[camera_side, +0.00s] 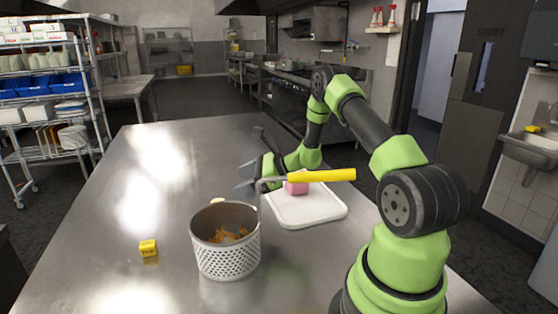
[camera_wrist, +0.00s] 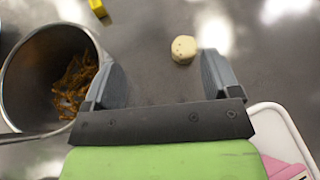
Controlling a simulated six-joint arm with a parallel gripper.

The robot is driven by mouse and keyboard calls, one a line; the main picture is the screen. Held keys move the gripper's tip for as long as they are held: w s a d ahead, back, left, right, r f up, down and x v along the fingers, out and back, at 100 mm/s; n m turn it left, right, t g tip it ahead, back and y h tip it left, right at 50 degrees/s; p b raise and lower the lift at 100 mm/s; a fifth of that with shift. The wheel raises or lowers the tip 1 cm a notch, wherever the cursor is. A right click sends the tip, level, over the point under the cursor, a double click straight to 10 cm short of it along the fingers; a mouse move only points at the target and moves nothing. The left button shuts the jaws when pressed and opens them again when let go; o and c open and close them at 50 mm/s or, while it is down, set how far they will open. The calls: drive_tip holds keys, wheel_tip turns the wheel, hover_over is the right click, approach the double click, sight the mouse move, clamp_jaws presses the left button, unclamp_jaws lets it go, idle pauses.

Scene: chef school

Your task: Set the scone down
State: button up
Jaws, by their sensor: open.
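The scone is a small, pale, round piece (camera_wrist: 183,49) in the wrist view. It appears to lie on the steel table, ahead of and between my fingertips, with clear gaps to both fingers. In the side view only a cream sliver (camera_side: 247,200) shows behind the pot's rim. My gripper (camera_side: 246,179) is open and empty, above the table behind the pot. Its two grey fingers also show wide apart in the wrist view (camera_wrist: 165,80).
A perforated metal pot (camera_side: 226,260) with brown-orange food inside stands beside the scone. A yellow handle (camera_side: 320,175) extends rightward near the gripper. A white board (camera_side: 310,212) holds a pink block (camera_side: 297,187). A small yellow block (camera_side: 148,248) lies left. The table's far left is clear.

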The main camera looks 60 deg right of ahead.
drive_tip(key=s+a+r+n+g+y, duration=0.1)
drive_tip(key=s+a+r+n+g, duration=0.2)
drive_tip(key=a+r+n, duration=0.45)
drive_tip(key=s+a+r+n+g+y, duration=0.1)
drive_tip(key=s+a+r+n+g, duration=0.15)
drive_tip(key=a+r+n, duration=0.5)
drive_tip(key=s+a+r+n+h, duration=0.2)
drive_tip(key=s+n, duration=0.3)
drive_tip(key=s, duration=0.3)
drive_tip(key=s+a+r+n+h, duration=0.3)
drive_tip(key=s+n, duration=0.3)
drive_tip(key=s, duration=0.2)
drive_tip(key=shift+s+a+r, duration=0.3)
drive_tip(key=shift+a+r, duration=0.45)
drive_tip(key=shift+r, duration=0.05)
